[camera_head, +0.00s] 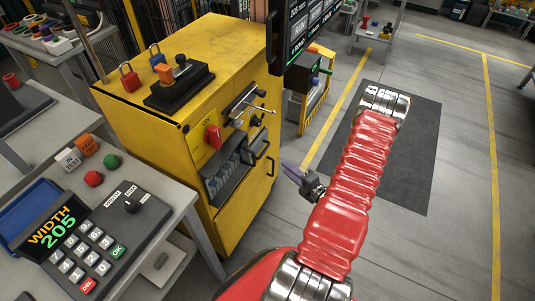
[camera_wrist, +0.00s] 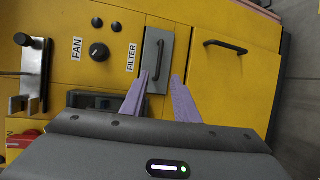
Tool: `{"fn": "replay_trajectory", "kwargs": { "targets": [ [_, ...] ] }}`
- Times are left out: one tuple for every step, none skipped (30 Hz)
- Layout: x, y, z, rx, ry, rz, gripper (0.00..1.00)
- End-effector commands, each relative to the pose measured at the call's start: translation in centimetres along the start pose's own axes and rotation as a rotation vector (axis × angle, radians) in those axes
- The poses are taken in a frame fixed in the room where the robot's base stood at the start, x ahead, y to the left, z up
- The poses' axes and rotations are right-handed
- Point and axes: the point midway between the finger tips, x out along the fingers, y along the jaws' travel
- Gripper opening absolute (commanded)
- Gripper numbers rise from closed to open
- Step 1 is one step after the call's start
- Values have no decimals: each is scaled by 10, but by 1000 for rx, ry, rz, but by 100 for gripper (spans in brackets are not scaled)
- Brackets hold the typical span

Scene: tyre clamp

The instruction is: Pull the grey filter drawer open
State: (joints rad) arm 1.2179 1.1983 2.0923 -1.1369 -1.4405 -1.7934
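The grey filter drawer (camera_wrist: 150,48) sits in the yellow cabinet front beside the FILTER label in the wrist view. It looks shut, with a dark bar handle (camera_wrist: 159,60) on its face. In the head view its handle (camera_head: 261,147) shows on the cabinet's right side. My gripper (camera_wrist: 159,76) is open and empty, with purple fingers. In the wrist view the tips appear on either side of the handle's lower end. In the head view my gripper (camera_head: 284,168) is a little to the right of the cabinet front, apart from the handle.
A larger yellow panel (camera_wrist: 235,80) with its own dark handle is right of the drawer in the wrist view. A FAN knob (camera_wrist: 98,52) and a lever plate (camera_wrist: 34,75) are to the left. The floor mat (camera_head: 405,160) is clear.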

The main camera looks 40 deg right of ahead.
Motion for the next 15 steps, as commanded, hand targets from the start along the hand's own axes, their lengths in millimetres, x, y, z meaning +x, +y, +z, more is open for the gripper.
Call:
{"fn": "replay_trajectory", "kwargs": {
  "targets": [
    [1, 0, 0, 0, 0, 0, 28],
    [1, 0, 0, 0, 1, 0, 28],
    [2, 0, 0, 0, 1, 0, 28],
    [4, 0, 0, 0, 1, -1, 28],
    [5, 0, 0, 0, 1, -1, 28],
    [8, 0, 0, 0, 1, -1, 28],
    [10, 0, 0, -1, 1, -1, 28],
    [13, 0, 0, -1, 1, -1, 28],
    [17, 0, 0, -1, 3, -1, 28],
    [20, 0, -1, -1, 3, -1, 28],
    [24, 0, -1, -1, 3, -1, 28],
    [29, 0, -1, -1, 3, -1, 28],
    [33, 0, -1, -2, 4, 0, 28],
    [37, 0, -1, -1, 3, -1, 28],
    [43, 0, -1, -1, 3, -1, 28]
  ]
}}
